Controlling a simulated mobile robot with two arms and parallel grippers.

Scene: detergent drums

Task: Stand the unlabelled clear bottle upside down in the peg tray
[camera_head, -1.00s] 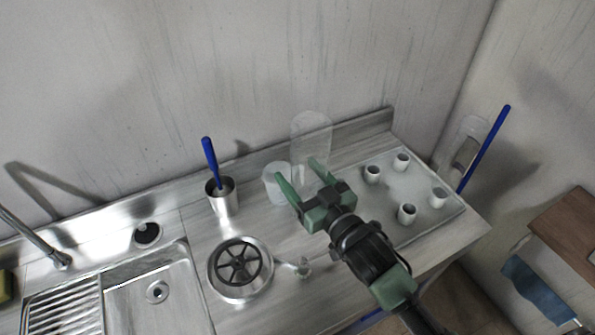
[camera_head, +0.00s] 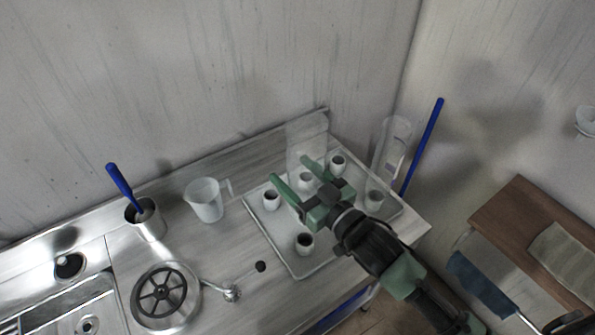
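My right gripper (camera_head: 292,172) comes in from the lower right, over the peg tray. It is shut on the unlabelled clear bottle (camera_head: 308,138), which is see-through and faint against the wall. The bottle stands roughly upright between the fingers; which end is up, and whether it touches a peg, I cannot tell. The peg tray (camera_head: 262,225) is a pale flat tray with several short hollow pegs, such as the front one (camera_head: 304,243) and the back right one (camera_head: 338,164). The gripper covers part of the tray's middle. My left gripper is not in view.
A clear jug (camera_head: 205,202) stands left of the tray. Further left are a metal pot (camera_head: 147,222) with a blue-handled tool, a round drain part (camera_head: 163,293) and the sink. A clear cylinder (camera_head: 392,142) and a blue pole (camera_head: 424,140) are behind the tray's right side.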

